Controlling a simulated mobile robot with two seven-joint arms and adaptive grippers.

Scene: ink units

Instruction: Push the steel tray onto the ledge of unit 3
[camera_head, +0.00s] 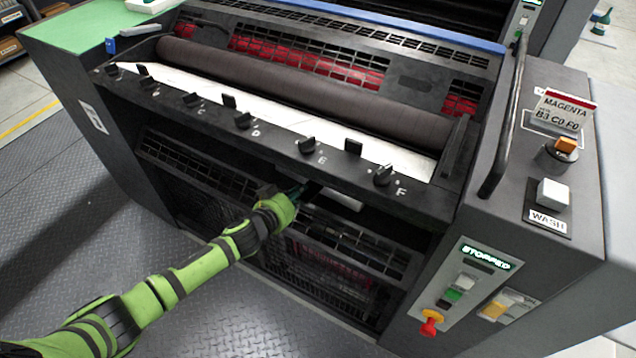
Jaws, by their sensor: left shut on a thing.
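My left gripper (304,190) reaches in from the lower left, under the front bar with the keys. It is dark and partly in shadow, shut on the near edge of what looks like the steel tray (344,198). Only pale strips of the tray show on either side of the gripper; the rest is hidden under the bar. I cannot make out the ledge or how far the tray rests on it. The ink unit (420,200) is dark grey, with a MAGENTA card (566,111) at its right. My right gripper is not in view.
A row of black keys (243,120) lettered up to F juts out above the gripper. Dark grilles (350,235) lie below. The STOPPED panel (468,285) with a red-and-yellow knob (431,322) stands at the right. Open tread-plate floor (90,220) lies at the left.

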